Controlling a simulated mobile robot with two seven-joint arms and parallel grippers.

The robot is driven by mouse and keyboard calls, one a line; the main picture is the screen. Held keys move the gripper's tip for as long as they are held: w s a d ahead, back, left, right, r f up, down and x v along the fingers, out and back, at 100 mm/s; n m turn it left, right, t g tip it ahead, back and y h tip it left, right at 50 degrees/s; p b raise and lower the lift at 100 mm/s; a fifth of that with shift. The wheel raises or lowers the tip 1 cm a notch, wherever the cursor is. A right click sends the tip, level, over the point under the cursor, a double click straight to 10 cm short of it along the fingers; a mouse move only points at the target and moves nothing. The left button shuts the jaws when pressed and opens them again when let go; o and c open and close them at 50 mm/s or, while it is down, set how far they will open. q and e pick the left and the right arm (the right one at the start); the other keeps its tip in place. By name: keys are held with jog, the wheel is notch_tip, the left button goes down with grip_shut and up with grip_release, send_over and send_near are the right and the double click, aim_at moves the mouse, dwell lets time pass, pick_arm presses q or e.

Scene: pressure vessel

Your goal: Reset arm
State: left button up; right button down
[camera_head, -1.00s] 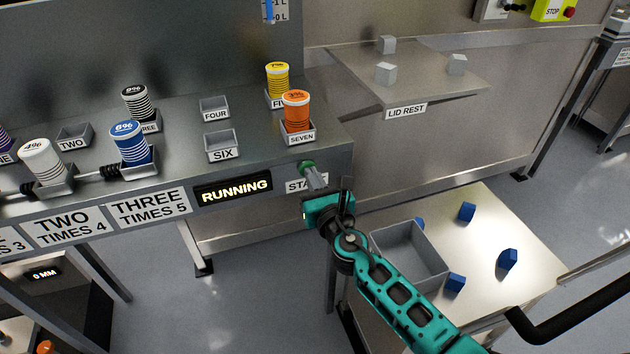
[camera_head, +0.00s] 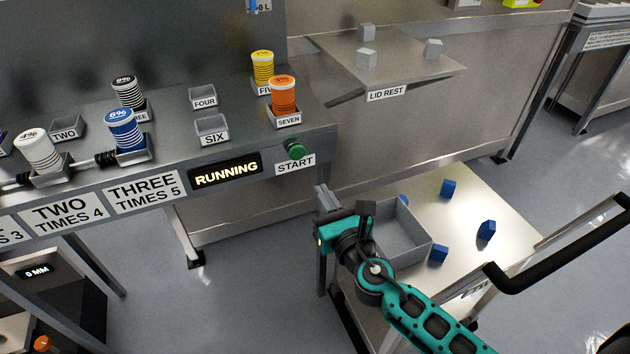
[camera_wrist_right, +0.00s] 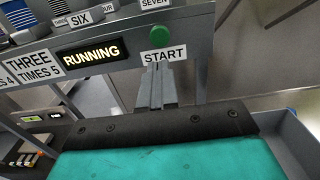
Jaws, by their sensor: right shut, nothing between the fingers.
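My right gripper (camera_head: 322,192) is shut and empty in the head view, below the green START button (camera_head: 295,150) and apart from it. The right wrist view shows its closed fingers (camera_wrist_right: 156,88) pointing toward the START label, with the green button (camera_wrist_right: 160,37) just above them. The display (camera_head: 226,170) beside the button reads RUNNING. My left gripper is not in view.
A grey open bin (camera_head: 405,240) stands close to my right wrist on a cart top (camera_head: 460,205) with several blue blocks. Coloured canisters, such as the orange one (camera_head: 284,95), sit on the panel. The lid rest shelf (camera_head: 400,70) is behind.

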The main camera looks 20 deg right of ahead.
jog(key=shift+s, duration=0.7)
jog(key=s+f+m+g, duration=0.3)
jog(key=s+f+m, duration=0.3)
jog(key=m, duration=1.1)
jog(key=s+f+m+g+y, duration=0.1)
jog(key=s+f+m+g, duration=0.3)
jog(key=s+m, duration=0.6)
notch_tip(320, 180, down, 3)
jog(key=a+m, duration=0.1)
jog(key=m, duration=0.6)
jog(key=shift+r+p, duration=0.15)
jog(key=shift+p, duration=0.15)
